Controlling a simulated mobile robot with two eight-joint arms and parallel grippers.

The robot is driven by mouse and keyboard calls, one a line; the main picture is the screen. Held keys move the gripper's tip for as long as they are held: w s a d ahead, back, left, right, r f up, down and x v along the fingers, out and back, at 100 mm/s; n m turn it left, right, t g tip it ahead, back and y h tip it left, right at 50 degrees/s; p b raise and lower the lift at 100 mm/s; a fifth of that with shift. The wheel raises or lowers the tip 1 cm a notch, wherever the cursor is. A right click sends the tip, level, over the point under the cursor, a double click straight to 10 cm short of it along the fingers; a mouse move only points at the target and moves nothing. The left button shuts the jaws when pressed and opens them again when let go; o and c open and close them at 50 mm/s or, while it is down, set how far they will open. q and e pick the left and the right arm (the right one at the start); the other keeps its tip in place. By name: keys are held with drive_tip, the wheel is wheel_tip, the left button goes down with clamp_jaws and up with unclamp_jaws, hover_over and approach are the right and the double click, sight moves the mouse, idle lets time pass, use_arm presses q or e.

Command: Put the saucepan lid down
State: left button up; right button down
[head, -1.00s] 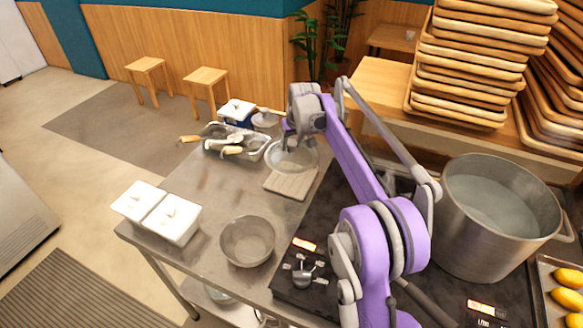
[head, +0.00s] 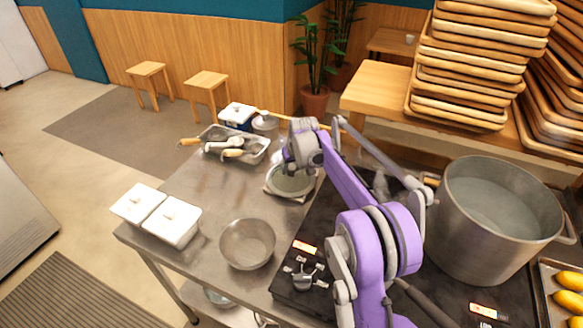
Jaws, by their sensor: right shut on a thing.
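The saucepan lid (head: 291,184) is a round, see-through disc with a pale rim. It is at the far end of the steel counter, over a light square board (head: 270,191) that it mostly covers. My right gripper (head: 287,166) is above the lid, shut on it at its top. The lid looks about level. I cannot tell whether its underside touches the board. My left gripper is out of view.
A steel bowl (head: 247,244) and two white lidded containers (head: 171,222) stand at the counter's near side. A metal tray of utensils (head: 237,144) is left of the lid. A large pot (head: 497,220) stands right on the black stove. Bare counter lies between bowl and tray.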

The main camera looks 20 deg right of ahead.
drive_tip(key=shift+c, duration=1.9)
unclamp_jaws()
drive_tip(key=v, duration=1.2)
drive_tip(key=shift+r, duration=0.2)
drive_tip(key=shift+f, duration=0.15)
